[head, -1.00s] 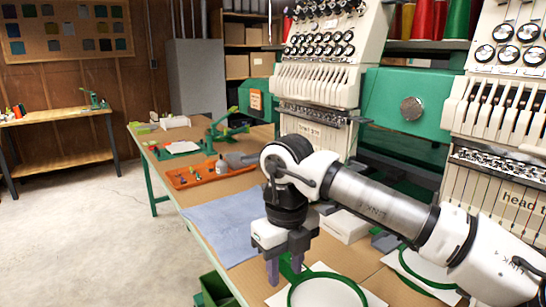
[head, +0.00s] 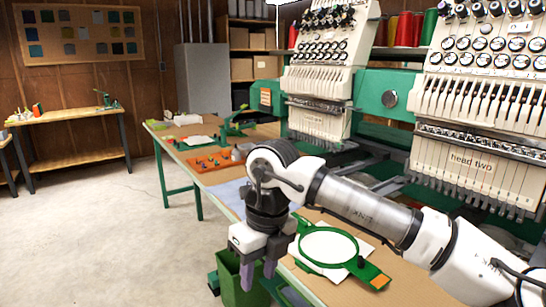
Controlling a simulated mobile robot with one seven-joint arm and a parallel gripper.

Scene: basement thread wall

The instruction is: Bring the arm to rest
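My gripper (head: 259,272) hangs from my arm at the lower middle of the head view and points down. Its two purple-grey fingers stand apart with nothing visible between them. It is over the near table edge, in front of a green bin (head: 233,282). A green embroidery hoop (head: 301,243) with white fabric (head: 329,247) lies on the table to the right of the gripper, and the gripper looks apart from it. My arm crosses the lower right of the view and hides part of the table.
The work table (head: 322,287) bears an orange tray (head: 211,160) and a blue cloth (head: 230,193). An embroidery machine (head: 466,160) with two heads stands behind it. A wooden bench (head: 75,119) is at the far left. The concrete floor (head: 95,235) on the left is clear.

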